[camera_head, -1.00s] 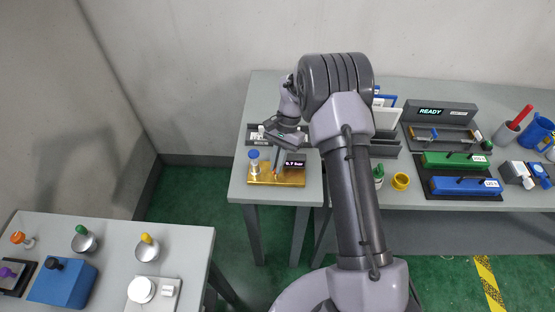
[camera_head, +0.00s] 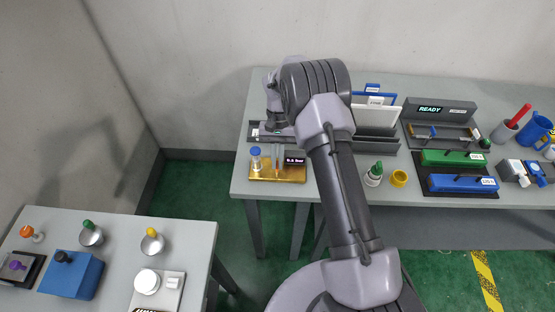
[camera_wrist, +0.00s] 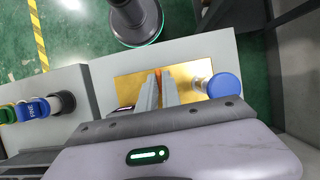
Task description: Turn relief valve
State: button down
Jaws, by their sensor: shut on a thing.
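A gold plate (camera_head: 262,175) lies near the front of the left part of the back table. A blue-capped clear cylinder (camera_head: 255,160) stands at its left, and a small dark display (camera_head: 295,158) sits at its right, its digits blurred. My gripper (camera_head: 278,165) points down at the middle of the plate, between cylinder and display. In the wrist view the fingers (camera_wrist: 160,88) are nearly together over the gold plate (camera_wrist: 130,88), with the blue cap (camera_wrist: 222,86) to their right, apart from them. They are shut on the relief valve's handle, which is mostly hidden between them.
To the right are a white-and-blue rack (camera_head: 376,112), a green-topped bottle (camera_head: 373,175), a yellow ring (camera_head: 399,177) and green (camera_head: 452,158) and blue (camera_head: 463,183) blocks. A separate table (camera_head: 195,235) with knobs stands at front left.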

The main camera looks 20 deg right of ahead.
dwell(0.3)
jog(key=c, duration=1.5)
grip_release()
jog(key=shift+c, duration=0.2)
jog(key=p+v, duration=0.4)
jog(key=v, duration=1.3)
jog(key=shift+r, duration=0.3)
